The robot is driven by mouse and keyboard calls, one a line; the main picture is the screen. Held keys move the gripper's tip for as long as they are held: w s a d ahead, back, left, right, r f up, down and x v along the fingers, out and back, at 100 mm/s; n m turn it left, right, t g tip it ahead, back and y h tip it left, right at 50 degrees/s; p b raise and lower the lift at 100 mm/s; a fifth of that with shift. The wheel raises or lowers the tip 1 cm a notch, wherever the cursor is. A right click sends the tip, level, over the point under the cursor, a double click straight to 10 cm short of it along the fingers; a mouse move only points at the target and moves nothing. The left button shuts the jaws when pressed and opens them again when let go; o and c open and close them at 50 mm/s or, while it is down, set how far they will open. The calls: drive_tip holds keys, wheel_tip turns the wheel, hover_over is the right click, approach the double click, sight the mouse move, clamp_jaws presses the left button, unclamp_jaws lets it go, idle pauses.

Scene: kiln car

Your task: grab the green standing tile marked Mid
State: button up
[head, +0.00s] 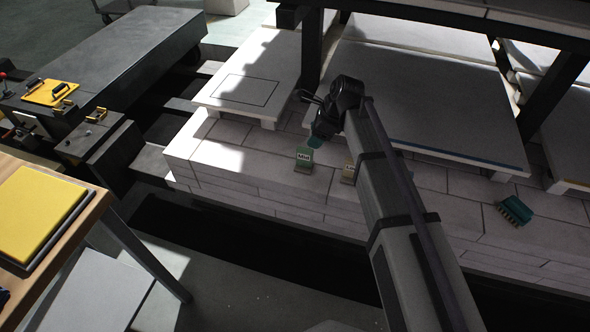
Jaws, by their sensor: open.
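The green standing tile marked Mid (303,162) stands upright on the pale brick deck of the kiln car, with a white label on its face. My gripper (315,138) is just above and slightly right of the tile's top in the picture. It points down, and its jaws are open. I cannot tell whether the fingertips touch the tile. Part of a second small standing tile (348,172), yellowish, shows to the right beside my arm.
A teal comb-like block (514,211) lies on the deck at right. A large grey slab (430,95) and a white slab (255,65) lie behind, with dark posts (312,45) between them. A table with a yellow pad (40,210) is at left.

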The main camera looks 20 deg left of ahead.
sight(306, 150)
drive_tip(key=shift+m, duration=0.6)
drive_tip(key=b+x, duration=0.1)
drive_tip(key=x, duration=0.1)
drive_tip(key=b+x, duration=0.1)
drive_tip(key=b, duration=0.1)
drive_tip(key=b+x, duration=0.2)
drive_tip(key=shift+w+d+f, duration=0.1)
drive_tip(key=shift+d+f, duration=0.1)
drive_tip(key=shift+f, duration=0.25)
drive_tip(key=shift+a, duration=0.15)
drive_tip(key=b+x, duration=0.5)
drive_tip(key=shift+f, duration=0.15)
drive_tip(key=shift+r, duration=0.25)
clamp_jaws()
